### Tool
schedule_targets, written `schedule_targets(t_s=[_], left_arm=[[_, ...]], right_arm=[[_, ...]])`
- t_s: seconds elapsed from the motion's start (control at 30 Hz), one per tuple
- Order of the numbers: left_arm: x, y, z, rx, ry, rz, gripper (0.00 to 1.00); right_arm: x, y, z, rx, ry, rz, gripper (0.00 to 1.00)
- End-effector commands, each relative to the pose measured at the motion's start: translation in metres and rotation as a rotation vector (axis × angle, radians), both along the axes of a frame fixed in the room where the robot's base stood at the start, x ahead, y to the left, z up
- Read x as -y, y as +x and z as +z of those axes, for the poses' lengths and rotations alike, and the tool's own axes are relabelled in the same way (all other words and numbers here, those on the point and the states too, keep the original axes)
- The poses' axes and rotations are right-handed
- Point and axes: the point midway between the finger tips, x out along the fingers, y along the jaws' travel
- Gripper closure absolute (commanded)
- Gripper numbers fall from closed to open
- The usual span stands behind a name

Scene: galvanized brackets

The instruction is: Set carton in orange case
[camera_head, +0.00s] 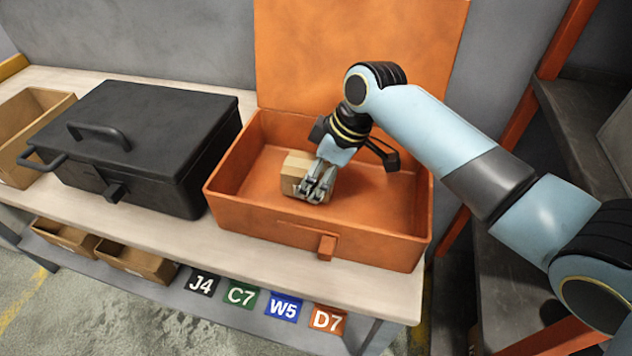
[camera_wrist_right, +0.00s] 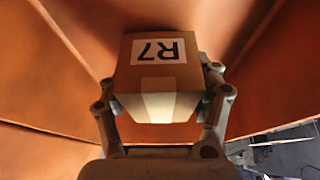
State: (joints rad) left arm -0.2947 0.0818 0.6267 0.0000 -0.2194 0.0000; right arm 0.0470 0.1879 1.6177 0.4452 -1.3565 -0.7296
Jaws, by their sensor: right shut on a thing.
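The orange case (camera_head: 262,222) stands on the bench with its lid (camera_head: 355,50) raised at the back. The small tan carton (camera_head: 295,170) is inside the case walls, left of the middle. My right gripper (camera_head: 316,188) is shut on the carton. In the right wrist view the carton (camera_wrist_right: 158,80) sits between both fingers of the gripper (camera_wrist_right: 160,108) and shows a white label reading R7. Orange walls surround it there. I cannot tell whether the carton touches the case floor. My left gripper is not in view.
A closed black case (camera_head: 140,145) stands left of the orange case on the bench (camera_head: 225,250). An open cardboard bin (camera_head: 30,130) is at the far left. Smaller bins (camera_head: 135,262) and labelled tags (camera_head: 242,295) are below. A dark shelf (camera_head: 590,130) stands at the right.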

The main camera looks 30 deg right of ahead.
Motion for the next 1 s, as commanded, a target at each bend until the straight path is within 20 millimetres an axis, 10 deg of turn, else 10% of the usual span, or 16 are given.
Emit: schedule_targets(t_s=[0.5, 0.53, 0.6, 1.0], left_arm=[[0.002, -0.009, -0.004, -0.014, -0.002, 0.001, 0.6], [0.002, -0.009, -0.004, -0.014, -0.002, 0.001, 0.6], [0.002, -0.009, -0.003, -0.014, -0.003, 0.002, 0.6], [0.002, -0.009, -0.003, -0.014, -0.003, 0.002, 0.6]], right_arm=[[0.0, 0.0, -0.023, 0.001, 0.001, 0.0, 0.77], [0.0, 0.0, -0.023, -0.001, 0.001, 0.0, 0.32], [0.0, 0.0, -0.023, -0.001, 0.001, 0.0, 0.23], [0.0, 0.0, -0.022, -0.001, 0.001, 0.0, 0.09]])
